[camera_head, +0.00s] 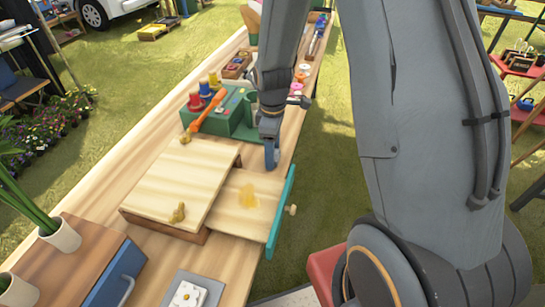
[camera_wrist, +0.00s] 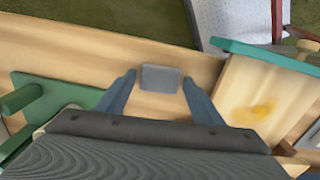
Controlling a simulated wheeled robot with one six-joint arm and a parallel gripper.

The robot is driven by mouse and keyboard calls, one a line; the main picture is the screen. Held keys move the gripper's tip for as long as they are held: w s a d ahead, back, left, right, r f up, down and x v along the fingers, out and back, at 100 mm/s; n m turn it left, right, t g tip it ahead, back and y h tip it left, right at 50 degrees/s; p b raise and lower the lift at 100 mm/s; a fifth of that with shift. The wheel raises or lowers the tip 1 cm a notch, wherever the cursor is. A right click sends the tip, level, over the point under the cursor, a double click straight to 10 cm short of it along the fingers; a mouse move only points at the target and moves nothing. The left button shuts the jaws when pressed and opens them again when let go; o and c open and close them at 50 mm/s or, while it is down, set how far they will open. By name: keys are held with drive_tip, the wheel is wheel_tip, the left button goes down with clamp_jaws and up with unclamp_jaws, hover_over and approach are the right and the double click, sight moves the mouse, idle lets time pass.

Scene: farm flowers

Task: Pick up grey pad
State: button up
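The grey pad (camera_wrist: 161,78) is a small dark-grey block lying on the wooden tabletop in the wrist view. My gripper (camera_wrist: 160,88) is open, with one blue-grey finger to the left of the pad and one to the right. There is a gap between each finger and the pad, and nothing is held. In the head view my gripper (camera_head: 271,155) points down over the table by the green box, and I cannot make out the pad there.
A wooden box (camera_head: 180,180) has its drawer (camera_head: 235,195) pulled out, with a teal front (camera_head: 281,212). A green box (camera_head: 236,108) with coloured spools stands beside my gripper. The table edge and grass lie close by on the right.

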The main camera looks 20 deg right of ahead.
drive_tip(key=c, duration=0.8)
drive_tip(key=shift+r, duration=0.1)
wheel_tip(320, 180, up, 10)
drive_tip(key=b, duration=0.1)
drive_tip(key=shift+b, duration=0.35)
